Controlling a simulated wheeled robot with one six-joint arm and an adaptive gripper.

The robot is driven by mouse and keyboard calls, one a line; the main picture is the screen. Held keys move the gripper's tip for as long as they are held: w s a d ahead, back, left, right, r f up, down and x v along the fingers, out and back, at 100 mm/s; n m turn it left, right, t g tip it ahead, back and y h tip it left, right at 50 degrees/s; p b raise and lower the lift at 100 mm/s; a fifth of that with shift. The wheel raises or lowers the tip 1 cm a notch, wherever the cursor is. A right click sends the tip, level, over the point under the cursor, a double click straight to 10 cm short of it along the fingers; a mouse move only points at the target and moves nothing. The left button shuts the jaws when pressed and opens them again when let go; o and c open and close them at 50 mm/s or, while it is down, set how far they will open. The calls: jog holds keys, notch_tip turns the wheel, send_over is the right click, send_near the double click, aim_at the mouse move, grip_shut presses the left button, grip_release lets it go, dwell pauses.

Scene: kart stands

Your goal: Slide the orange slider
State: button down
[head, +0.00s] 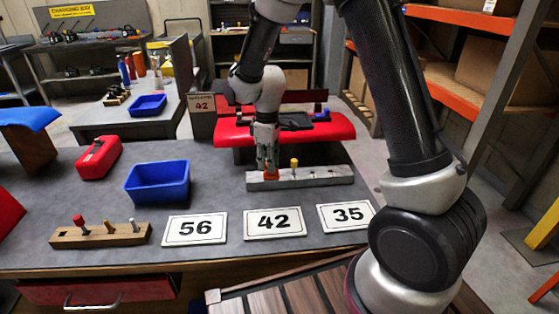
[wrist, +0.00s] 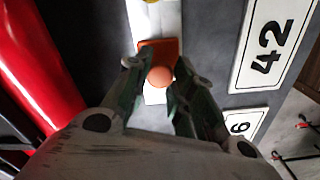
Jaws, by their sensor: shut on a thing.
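The orange slider (wrist: 160,76) has a round knob on an orange base and sits on a pale grey rail (head: 325,176). In the head view the orange slider (head: 271,175) is near the rail's left end, partly hidden by my gripper. My gripper (head: 268,165) points down over it. In the wrist view my gripper's fingers (wrist: 158,92) are closed in on both sides of the orange knob. A yellow knob (head: 294,163) stands on the same rail to the right of the orange one.
Number cards 56 (head: 195,229), 42 (head: 273,223) and 35 (head: 345,216) lie in front of the rail. A blue bin (head: 158,182), a red case (head: 99,157) and a wooden peg block (head: 100,236) are to the left. A red seat-like form (head: 335,128) stands behind the rail.

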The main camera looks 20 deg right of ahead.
aim_at(257, 177)
jog(key=shift+w+a, duration=0.2)
jog(key=shift+a, duration=0.7)
jog(key=shift+w+a, duration=0.2)
jog(key=shift+a, duration=0.7)
jog(key=c, duration=1.2)
grip_release()
jog(key=shift+a, duration=0.15)
jog(key=shift+o, duration=0.2)
notch_tip(257, 177, up, 12)
